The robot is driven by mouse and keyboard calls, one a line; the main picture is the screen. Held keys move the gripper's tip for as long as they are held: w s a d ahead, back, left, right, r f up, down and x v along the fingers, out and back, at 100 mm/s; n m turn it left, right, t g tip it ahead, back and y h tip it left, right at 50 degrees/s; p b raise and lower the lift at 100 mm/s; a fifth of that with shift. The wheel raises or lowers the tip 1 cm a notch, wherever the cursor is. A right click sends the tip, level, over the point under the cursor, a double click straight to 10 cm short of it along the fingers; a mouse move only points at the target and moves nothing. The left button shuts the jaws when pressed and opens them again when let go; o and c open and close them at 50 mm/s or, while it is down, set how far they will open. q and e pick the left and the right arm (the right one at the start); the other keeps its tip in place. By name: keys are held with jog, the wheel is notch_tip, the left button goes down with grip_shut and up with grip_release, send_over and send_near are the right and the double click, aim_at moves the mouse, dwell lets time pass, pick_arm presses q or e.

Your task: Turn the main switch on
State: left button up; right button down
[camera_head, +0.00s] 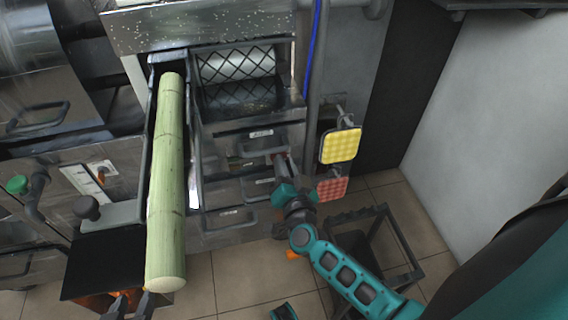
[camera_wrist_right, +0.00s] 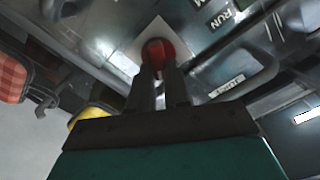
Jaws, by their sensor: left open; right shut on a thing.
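A red knob (camera_wrist_right: 158,50), which appears to be the main switch, sits on a pale square plate on a metal panel in the right wrist view. My right gripper (camera_wrist_right: 160,80) is shut on the knob, its two dark fingers on either side of it. In the head view my right gripper (camera_head: 281,165) reaches the front of the steel press, right of the drawer handles; the knob is hidden there. My left gripper (camera_head: 128,303) is open at the bottom edge, close to the lower end of the sugarcane; it is partly cut off.
A long green sugarcane stalk (camera_head: 165,190) lies in the feed chute. A yellow pad (camera_head: 340,146) and a red pad (camera_head: 332,188) hang right of my right gripper. A dark stool frame (camera_head: 400,245) stands on the tiled floor under my right arm.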

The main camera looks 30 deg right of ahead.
jog(key=m, duration=0.4)
jog(key=shift+d+f+m, duration=0.15)
jog(key=shift+m, duration=0.15)
jog(key=m, duration=0.2)
jog(key=m+b, duration=0.1)
jog(key=m, duration=0.2)
jog(key=shift+d+f+m, duration=0.1)
jog(key=shift+f+m, duration=0.15)
jog(key=shift+m, duration=0.05)
jog(key=shift+m+b, duration=0.4)
jog(key=shift+m, duration=0.1)
jog(key=c, duration=1.1)
grip_release()
jog(key=shift+s, duration=0.15)
